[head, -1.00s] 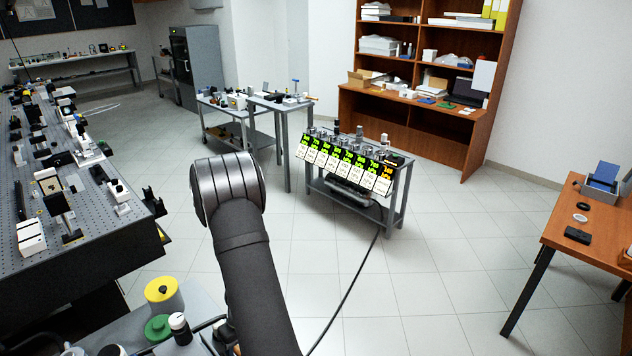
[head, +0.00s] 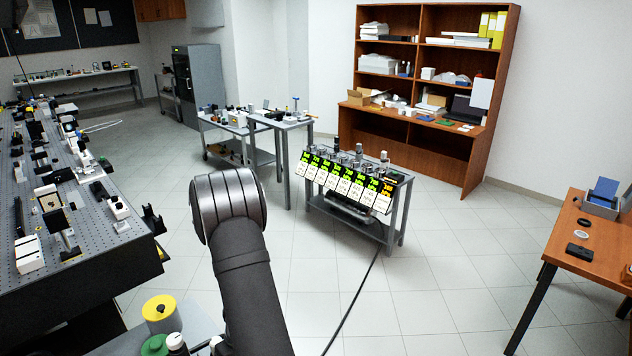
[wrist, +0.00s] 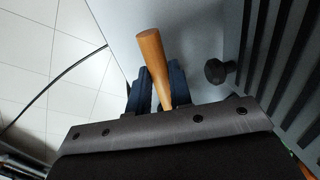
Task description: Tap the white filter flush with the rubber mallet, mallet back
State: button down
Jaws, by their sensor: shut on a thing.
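My gripper (wrist: 152,88) shows in the wrist view, its dark blue finger pads closed on a tapered wooden handle (wrist: 152,58). The handle looks like that of the rubber mallet. Its thick end sticks out past the fingers, and the mallet head is hidden. In the head view the gripper and handle are out of sight, with only my arm showing. I cannot pick out the white filter in either view.
An optical table (head: 80,285) with many small parts runs along the left. A low stand (head: 395,222) with several green displays stands ahead, before a bookcase (head: 480,140). A wooden table (head: 600,265) is at the right. Open tiled floor (head: 440,290) lies between.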

jog(key=shift+r, duration=2.5)
jog(key=shift+w, duration=0.1)
jog(key=w+d+r+m+t, duration=0.1)
jog(key=w+d+r+m, duration=0.25)
jog(key=d, duration=0.35)
jog(key=w+d+r+m, duration=0.2)
jog(key=w+d+m, duration=0.15)
jog(key=d, duration=0.45)
jog(key=s+a+r+n+g, duration=0.1)
jog(key=s+a+r+n, duration=0.2)
jog(key=s+a+r, duration=0.35)
jog(key=s+a+r+n, duration=0.4)
jog(key=a+r, duration=0.4)
jog(key=a, duration=0.3)
jog(key=s+a+r+n, duration=0.3)
jog(key=s+r, duration=0.2)
jog(key=s, duration=0.3)
jog(key=s+a+r+n+h, duration=0.1)
jog(key=s+a+r+n, duration=0.2)
jog(key=s, duration=0.6)
notch_tip(320, 180, up, 2)
jog(key=shift+r+g, duration=0.15)
jog(key=shift+g, duration=0.15)
